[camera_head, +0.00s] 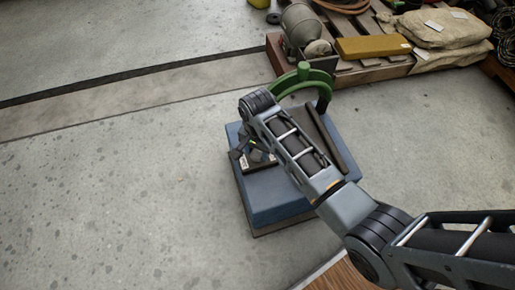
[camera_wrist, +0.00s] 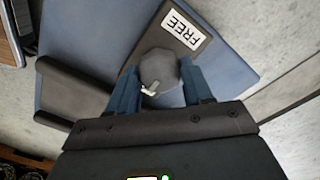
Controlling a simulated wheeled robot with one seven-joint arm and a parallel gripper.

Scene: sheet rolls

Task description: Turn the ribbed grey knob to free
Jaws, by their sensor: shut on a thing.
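The ribbed grey knob (camera_wrist: 158,72) shows in the wrist view between the two blue fingers of my gripper (camera_wrist: 160,88). The fingers are shut on it from both sides. A small pale pointer mark on the knob faces the lower left of that view. A white label reading FREE (camera_wrist: 184,28) lies beside the knob on a dark plate (camera_wrist: 157,38), above and to the right. In the head view my gripper (camera_head: 252,150) is over the blue block (camera_head: 275,190). The knob is hidden there by my gripper and arm.
A green curved handle (camera_head: 302,76) rises at the back of the blue block, and a dark bar (camera_head: 328,138) lies along its right side. A pallet (camera_head: 370,66) with sacks (camera_head: 445,27), a yellow block (camera_head: 372,47) and a grey canister (camera_head: 299,24) stands behind. Floor at left is clear.

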